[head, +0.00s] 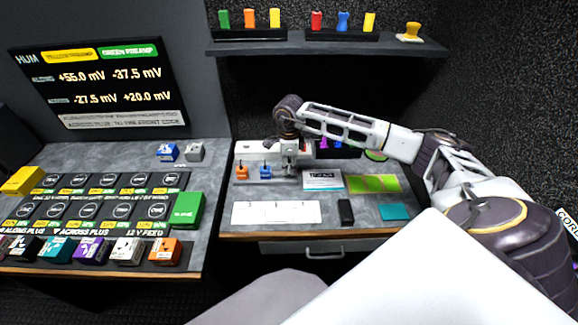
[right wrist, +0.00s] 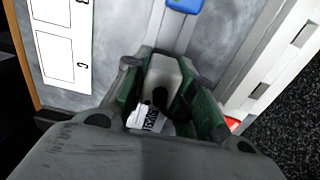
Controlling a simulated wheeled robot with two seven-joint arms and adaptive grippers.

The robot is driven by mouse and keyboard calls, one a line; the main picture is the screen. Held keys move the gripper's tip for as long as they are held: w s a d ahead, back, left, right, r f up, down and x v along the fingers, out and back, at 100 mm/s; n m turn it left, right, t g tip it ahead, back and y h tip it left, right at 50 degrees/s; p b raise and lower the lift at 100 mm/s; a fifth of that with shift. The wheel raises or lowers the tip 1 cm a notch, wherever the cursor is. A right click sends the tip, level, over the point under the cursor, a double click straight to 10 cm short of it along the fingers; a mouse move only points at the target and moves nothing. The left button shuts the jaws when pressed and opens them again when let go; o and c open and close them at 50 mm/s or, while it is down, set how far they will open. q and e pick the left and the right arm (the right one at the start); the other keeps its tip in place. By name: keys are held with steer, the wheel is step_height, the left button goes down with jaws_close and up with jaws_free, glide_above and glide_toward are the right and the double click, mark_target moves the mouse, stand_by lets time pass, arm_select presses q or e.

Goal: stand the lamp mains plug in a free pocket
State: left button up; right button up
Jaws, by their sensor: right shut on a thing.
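My right gripper (head: 289,167) points down over the back of the right-hand bench. In the right wrist view its fingers (right wrist: 165,98) are closed around a light grey plug (right wrist: 162,78). A white printed label (right wrist: 152,121) shows on or beside the plug, and its wording is hard to read. The plug's lower end is hidden, so I cannot tell whether it touches the bench. An orange plug (head: 242,171) and a blue plug (head: 265,171) stand to the left of my gripper. A white strip with dark slots (right wrist: 275,80) lies beside the gripper. My left gripper is not in view.
A white sheet (head: 276,213), a black block (head: 346,211), a teal pad (head: 394,212) and a green mat (head: 373,184) lie on the bench. A shelf (head: 330,47) with coloured pieces hangs above. A panel of labelled modules (head: 85,205) fills the left bench.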

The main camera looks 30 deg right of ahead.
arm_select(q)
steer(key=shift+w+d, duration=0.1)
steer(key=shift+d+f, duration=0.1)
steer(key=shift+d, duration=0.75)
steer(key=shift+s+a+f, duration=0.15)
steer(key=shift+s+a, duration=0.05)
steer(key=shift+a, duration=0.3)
arm_select(e)
steer(key=shift+f, duration=0.15)
arm_select(q)
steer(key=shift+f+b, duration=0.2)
steer(key=shift+b, duration=0.2)
arm_select(e)
steer(key=shift+f, duration=0.25)
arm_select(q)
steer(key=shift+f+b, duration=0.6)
arm_select(e)
steer(key=shift+f, duration=0.95)
